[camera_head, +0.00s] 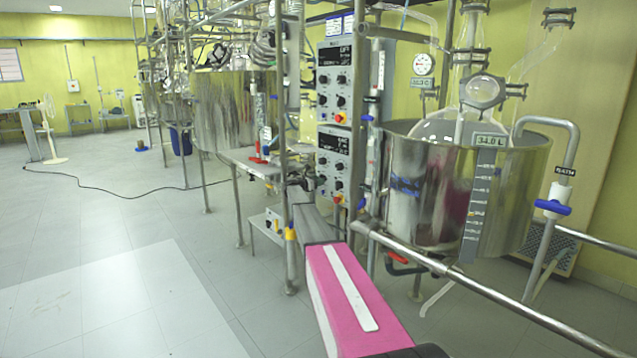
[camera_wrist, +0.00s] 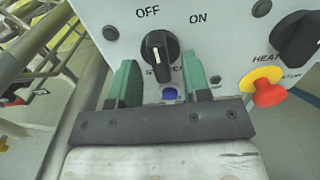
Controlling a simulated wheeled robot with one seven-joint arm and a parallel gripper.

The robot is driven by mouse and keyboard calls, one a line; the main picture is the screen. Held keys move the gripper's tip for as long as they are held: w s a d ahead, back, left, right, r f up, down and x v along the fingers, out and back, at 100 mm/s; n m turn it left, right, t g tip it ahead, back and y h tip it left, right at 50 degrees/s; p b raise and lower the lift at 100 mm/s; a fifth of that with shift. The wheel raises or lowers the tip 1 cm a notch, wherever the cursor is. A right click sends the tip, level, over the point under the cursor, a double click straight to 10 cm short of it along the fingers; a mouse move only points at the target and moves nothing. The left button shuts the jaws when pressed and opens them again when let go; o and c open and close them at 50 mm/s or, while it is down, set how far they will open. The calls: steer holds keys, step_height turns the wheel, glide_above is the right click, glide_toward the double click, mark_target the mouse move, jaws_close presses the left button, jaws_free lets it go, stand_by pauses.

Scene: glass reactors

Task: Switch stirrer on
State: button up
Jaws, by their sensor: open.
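The stirrer switch is a black rotary knob (camera_wrist: 160,50) on a white panel (camera_wrist: 230,40) in the wrist view. "OFF" is printed above it and "ON" to its upper right. The knob's white mark runs roughly upright, towards OFF. My gripper (camera_wrist: 159,68) has two green fingers, which are open, one on each side of the knob's lower part. The knob lies between them with a gap; I cannot tell whether either finger touches it. In the head view the fingertips are not clear.
A red button on a yellow base (camera_wrist: 266,88) and a heater knob (camera_wrist: 298,38) sit right of the switch. The head view shows stacked control boxes (camera_head: 334,150), a steel vessel (camera_head: 402,165) and a metal rail (camera_head: 480,300). Open floor (camera_head: 110,240) lies left.

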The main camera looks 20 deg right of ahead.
steer(key=shift+w+d, duration=0.1)
steer(key=shift+d, duration=0.15)
jaws_close()
steer(key=shift+m, duration=0.4)
steer(key=m, duration=1.1)
stand_by(0.4)
jaws_free()
